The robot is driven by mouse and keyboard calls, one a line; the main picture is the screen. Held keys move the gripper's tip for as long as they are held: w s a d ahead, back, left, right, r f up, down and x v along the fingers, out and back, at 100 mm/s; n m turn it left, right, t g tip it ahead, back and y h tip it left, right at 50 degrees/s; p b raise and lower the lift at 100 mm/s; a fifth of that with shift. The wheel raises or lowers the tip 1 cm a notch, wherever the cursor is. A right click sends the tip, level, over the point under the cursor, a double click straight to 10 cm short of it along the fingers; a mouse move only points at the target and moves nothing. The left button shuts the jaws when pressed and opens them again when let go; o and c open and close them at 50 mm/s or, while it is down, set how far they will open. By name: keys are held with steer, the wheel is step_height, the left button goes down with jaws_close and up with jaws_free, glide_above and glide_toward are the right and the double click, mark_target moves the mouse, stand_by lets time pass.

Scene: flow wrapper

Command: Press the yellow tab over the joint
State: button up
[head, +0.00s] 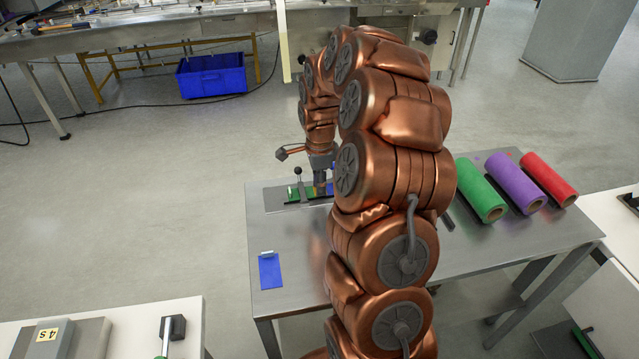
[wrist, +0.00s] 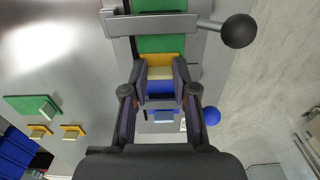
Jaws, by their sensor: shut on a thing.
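In the wrist view, my gripper (wrist: 160,80) is shut on the pale grip block of a yellow tab (wrist: 160,58). The tab lies across the strip line, with green film (wrist: 160,44) beyond it and blue film (wrist: 160,88) between my fingers. The joint under the tab is hidden, and I cannot tell whether the tab touches the films. A grey clamp bar (wrist: 150,25) with a black ball knob (wrist: 238,30) crosses the green film. In the head view, my gripper (head: 320,182) is at the plate on the table's far left, partly hidden by my arm.
Loose yellow tabs (wrist: 73,131) and a green piece (wrist: 32,106) lie on the table at left in the wrist view. A blue ball knob (wrist: 211,115) is close right of my fingers. Green (head: 482,191), purple (head: 515,183) and red (head: 548,180) rolls lie at right.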

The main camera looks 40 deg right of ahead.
steer(key=o, duration=0.8)
steer(key=shift+c, duration=0.2)
step_height(320, 180, up, 12)
stand_by(0.4)
stand_by(0.4)
